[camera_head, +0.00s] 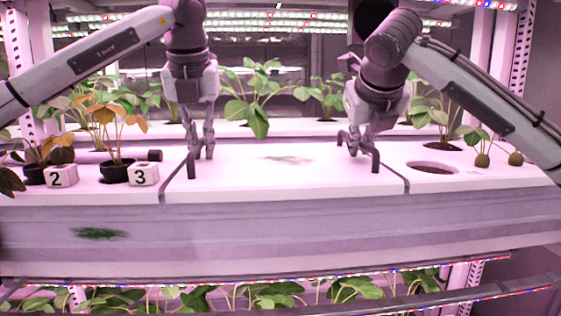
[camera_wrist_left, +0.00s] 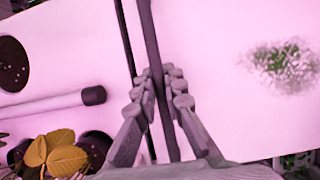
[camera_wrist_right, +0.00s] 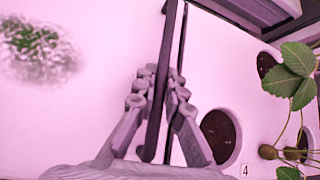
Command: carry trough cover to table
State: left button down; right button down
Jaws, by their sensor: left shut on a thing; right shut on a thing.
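The trough cover (camera_head: 285,180) is a white flat panel with a green smudge, lying level in the middle of the rack between two dark seams. My left gripper (camera_head: 200,155) is over its left end and is shut on a dark bar-like handle (camera_wrist_left: 155,60), which runs between the fingers in the left wrist view. My right gripper (camera_head: 360,150) is over its right end, shut on a similar dark handle (camera_wrist_right: 160,90) in the right wrist view. I cannot tell whether the cover is lifted off the trough. No table shows.
Number blocks 2 (camera_head: 60,176) and 3 (camera_head: 143,174), potted plants (camera_head: 117,167) and a dark-capped tube (camera_head: 150,155) sit left of the cover. An open round hole (camera_head: 432,167) and seedlings (camera_head: 482,158) are to its right. Leafy plants (camera_head: 256,95) stand behind it.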

pick_arm(q)
jog(key=shift+r, duration=0.15)
pick_arm(e)
jog(key=shift+r, duration=0.2)
